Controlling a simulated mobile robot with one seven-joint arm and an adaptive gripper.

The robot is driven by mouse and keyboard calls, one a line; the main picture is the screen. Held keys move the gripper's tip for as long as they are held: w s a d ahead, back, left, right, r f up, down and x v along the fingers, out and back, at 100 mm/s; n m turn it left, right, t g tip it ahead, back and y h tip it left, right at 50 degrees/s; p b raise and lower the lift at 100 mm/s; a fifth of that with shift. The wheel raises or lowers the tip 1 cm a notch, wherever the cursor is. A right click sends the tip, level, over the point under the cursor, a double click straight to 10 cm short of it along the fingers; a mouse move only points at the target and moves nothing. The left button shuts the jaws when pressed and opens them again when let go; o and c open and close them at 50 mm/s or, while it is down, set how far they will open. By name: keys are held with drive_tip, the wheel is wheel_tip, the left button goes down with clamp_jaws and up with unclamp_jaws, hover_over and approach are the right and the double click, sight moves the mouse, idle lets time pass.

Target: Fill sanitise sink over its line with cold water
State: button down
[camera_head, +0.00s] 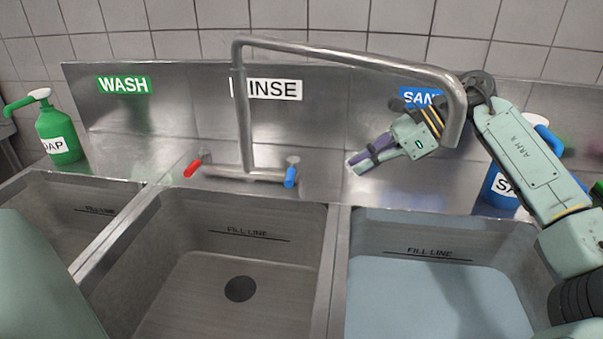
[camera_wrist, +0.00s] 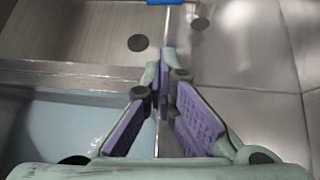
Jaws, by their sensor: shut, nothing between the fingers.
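The sanitise sink (camera_head: 430,300) is the right basin in the head view and holds pale blue water. Its fill line (camera_head: 428,256) shows on the back wall, close above the water's back edge. The tap spout (camera_head: 456,115) reaches right, and its end hangs over the sanitise side. I see no stream below it. The blue cold handle (camera_head: 290,177) is on the right of the tap base, and it also shows at the top of the wrist view (camera_wrist: 165,2). My gripper (camera_head: 352,166) is shut and empty, right of the blue handle and apart from it.
The red handle (camera_head: 192,168) is on the left of the tap base. The rinse sink (camera_head: 190,290) is empty with its drain bare. The wash sink (camera_head: 65,225) is at left. A green soap bottle (camera_head: 56,135) and a blue bottle (camera_head: 497,190) stand behind the sinks.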

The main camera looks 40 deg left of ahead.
sight(291, 175)
drive_tip(key=p+x, duration=0.2)
drive_tip(key=x, duration=0.5)
drive_tip(key=s+a+p, duration=0.1)
drive_tip(key=a, duration=0.1)
drive_tip(key=s+a+p, duration=0.1)
drive_tip(key=shift+s+a, duration=0.35)
drive_tip(key=shift+a, duration=0.05)
drive_tip(key=shift+s+a+r+m+t+y+b, duration=0.25)
drive_tip(key=shift+s+a+m+t+b, duration=0.35)
drive_tip(key=shift+b, duration=0.6)
